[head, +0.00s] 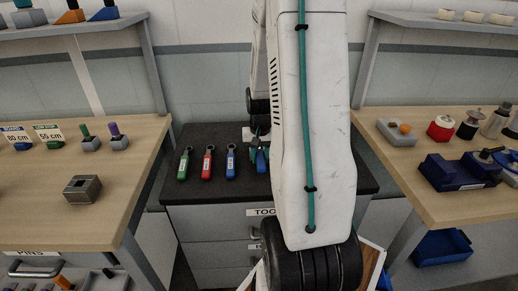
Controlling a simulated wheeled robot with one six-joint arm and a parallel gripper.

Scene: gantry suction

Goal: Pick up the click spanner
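Small handled tools lie in a row on the dark top of a drawer cabinet (300,185) in the head view. They are a green one (184,164), a red one (208,163) and a blue one (231,162), each with a pale label and a ring at the far end. I cannot tell which is the click spanner; the labels are too small to read. My gripper (260,150) is at the right end of the row, partly hidden by my white arm. A blue piece (261,161) shows at its fingers; I cannot tell whether it is gripped.
A wooden bench on the left (40,215) carries a grey metal block (82,189), pegs and signs. A wooden bench on the right (455,205) carries a blue fixture (455,172) and several small parts. Shelves stand above both benches.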

